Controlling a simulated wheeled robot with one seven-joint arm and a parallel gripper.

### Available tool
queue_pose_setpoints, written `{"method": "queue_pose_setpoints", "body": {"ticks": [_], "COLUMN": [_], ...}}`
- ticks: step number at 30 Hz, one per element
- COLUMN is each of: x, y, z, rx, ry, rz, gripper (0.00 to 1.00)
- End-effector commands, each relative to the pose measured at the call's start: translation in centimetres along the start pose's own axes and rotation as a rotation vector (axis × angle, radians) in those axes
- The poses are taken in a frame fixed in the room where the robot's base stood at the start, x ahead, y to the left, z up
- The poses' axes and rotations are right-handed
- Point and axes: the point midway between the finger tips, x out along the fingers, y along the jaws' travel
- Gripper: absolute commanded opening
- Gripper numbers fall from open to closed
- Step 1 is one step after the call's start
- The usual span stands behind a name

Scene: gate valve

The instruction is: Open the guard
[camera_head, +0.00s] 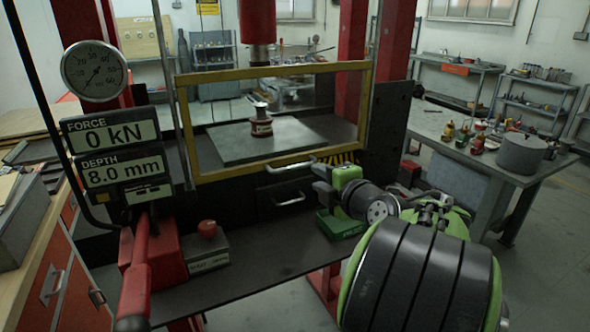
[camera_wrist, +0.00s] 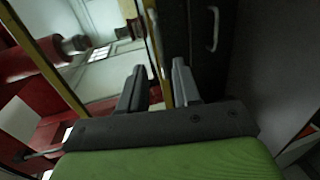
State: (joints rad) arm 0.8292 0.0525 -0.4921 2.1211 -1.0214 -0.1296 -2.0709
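The guard is a clear panel in a yellow frame (camera_head: 275,73), standing across the front of the press opening. Its silver handle (camera_head: 291,164) is on the lower frame bar. My gripper (camera_head: 322,178) is just right of the handle, near the lower right of the guard. In the wrist view my gripper (camera_wrist: 158,88) shows two fingers apart, with the yellow lower bar (camera_wrist: 164,80) running into the gap between them in the picture. Nothing is seen held. I cannot tell whether the fingers touch the bar or handle.
A drawer handle (camera_head: 288,201) sits below the guard. A red lever (camera_head: 137,275) and a red button box (camera_head: 208,246) are at the lower left. A green box (camera_head: 341,223) lies under my gripper. A workbench (camera_head: 480,155) with bottles and a pot stands at right.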

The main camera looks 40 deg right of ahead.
Motion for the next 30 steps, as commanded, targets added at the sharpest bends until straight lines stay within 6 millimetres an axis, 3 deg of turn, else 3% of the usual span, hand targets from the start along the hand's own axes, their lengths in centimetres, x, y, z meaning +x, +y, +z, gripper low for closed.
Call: {"method": "queue_pose_setpoints", "body": {"ticks": [6,13,24,30], "x": [5.6,10.1,11.1,11.0], "y": [0.2,0.2,0.1,0.1], "z": [-0.2,-0.2,-0.1,-0.1], "rx": [0.0,0.0,0.001,0.001], "ry": [0.005,0.003,0.001,0.001], "rz": [-0.004,-0.002,-0.001,-0.001], "gripper": [0.32,0.32,0.31,0.0]}}
